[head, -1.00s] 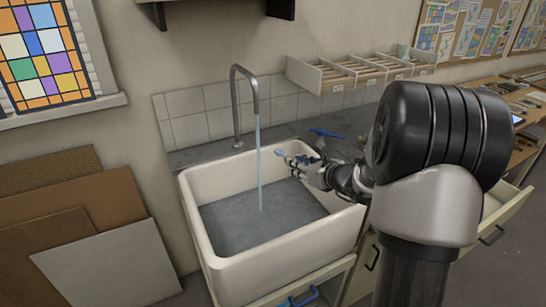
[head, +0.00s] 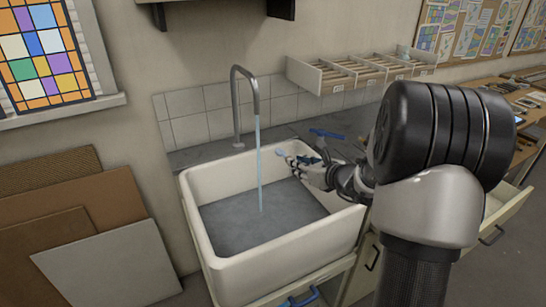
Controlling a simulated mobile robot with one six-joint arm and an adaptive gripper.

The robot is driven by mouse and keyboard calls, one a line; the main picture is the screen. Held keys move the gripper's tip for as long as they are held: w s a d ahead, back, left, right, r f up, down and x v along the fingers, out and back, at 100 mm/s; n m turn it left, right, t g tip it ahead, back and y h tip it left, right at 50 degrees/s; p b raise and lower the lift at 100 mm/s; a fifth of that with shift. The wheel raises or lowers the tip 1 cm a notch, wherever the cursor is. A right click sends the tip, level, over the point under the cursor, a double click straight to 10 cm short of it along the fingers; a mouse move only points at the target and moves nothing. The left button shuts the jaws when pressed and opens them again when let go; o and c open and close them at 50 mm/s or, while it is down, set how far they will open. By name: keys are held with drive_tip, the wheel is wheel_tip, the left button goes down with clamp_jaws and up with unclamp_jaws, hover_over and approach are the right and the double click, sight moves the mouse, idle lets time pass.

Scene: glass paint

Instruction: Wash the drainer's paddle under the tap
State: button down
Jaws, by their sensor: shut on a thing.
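My gripper (head: 299,161) is over the right back part of the white sink (head: 278,251), to the right of the running water. It is shut on a small paddle (head: 281,153), whose pale blue end shows just past the fingertips. The rest of the paddle is hidden by the gripper. The tap (head: 236,95) is a grey gooseneck behind the sink. A thin stream of water (head: 260,168) falls from it into the grey water (head: 250,212) in the sink. The paddle is apart from the stream.
A blue-handled thing (head: 326,134) lies on the grey counter (head: 200,153) behind my gripper. A white divided rack (head: 320,79) hangs on the wall above. Boards (head: 110,265) lean at the left. An open drawer (head: 508,212) is at the right.

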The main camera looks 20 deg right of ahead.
drive_tip(key=s+d+r+p, duration=0.2)
drive_tip(key=s+r+p, duration=0.1)
drive_tip(key=s+r, duration=0.1)
idle(0.3)
